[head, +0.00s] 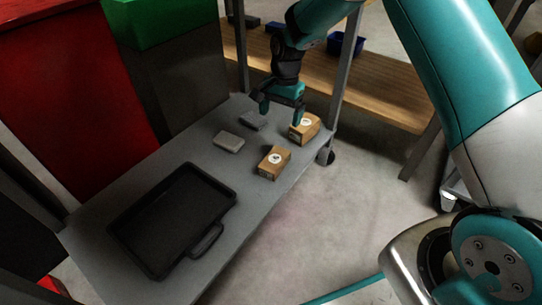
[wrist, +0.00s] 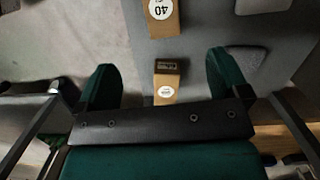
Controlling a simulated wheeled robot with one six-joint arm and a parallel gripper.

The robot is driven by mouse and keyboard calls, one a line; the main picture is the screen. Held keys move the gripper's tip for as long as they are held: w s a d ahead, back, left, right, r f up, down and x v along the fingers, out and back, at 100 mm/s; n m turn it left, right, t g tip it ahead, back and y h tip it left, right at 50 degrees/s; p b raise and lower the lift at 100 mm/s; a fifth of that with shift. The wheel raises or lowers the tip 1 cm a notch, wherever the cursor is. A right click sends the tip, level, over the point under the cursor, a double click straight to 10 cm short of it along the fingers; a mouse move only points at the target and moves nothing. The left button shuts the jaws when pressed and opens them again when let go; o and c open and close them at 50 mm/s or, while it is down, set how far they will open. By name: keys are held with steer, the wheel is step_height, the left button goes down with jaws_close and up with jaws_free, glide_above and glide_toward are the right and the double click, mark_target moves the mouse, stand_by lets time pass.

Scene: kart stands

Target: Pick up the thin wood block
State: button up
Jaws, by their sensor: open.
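Two wood-brown blocks with round white labels stand near the right edge of the grey cart top. The far block (head: 307,133) is close to the far right corner; the near block (head: 273,164) is closer to the tray. I cannot tell surely which is the thin one, though the far block looks narrower in the wrist view (wrist: 168,80). My gripper (head: 281,110) is open and empty, pointing down above the far end of the cart. In the wrist view, the far block shows between the fingers (wrist: 162,80), below them, with its lower part hidden by the gripper body. The near block (wrist: 163,22) is marked 40.
Two grey blocks (head: 229,142) (head: 253,121) lie left of the wood blocks. A black tray (head: 170,220) fills the near part of the cart top. A cart post (head: 346,65) rises close beside my gripper. A wooden shelf (head: 375,85) stands behind.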

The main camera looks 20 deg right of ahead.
mark_target(275, 158)
steer(key=f+b, duration=0.3)
steer(key=f, duration=0.2)
steer(key=s+a+f+b, duration=0.1)
steer(key=f+b, duration=0.2)
steer(key=f, duration=0.3)
steer(key=a+f+b, duration=0.1)
steer(key=f+b, duration=0.3)
steer(key=f, duration=0.2)
steer(key=shift+s+f, duration=0.15)
steer(key=shift+s, duration=0.1)
steer(key=shift+c, duration=0.4)
steer(key=c, duration=1)
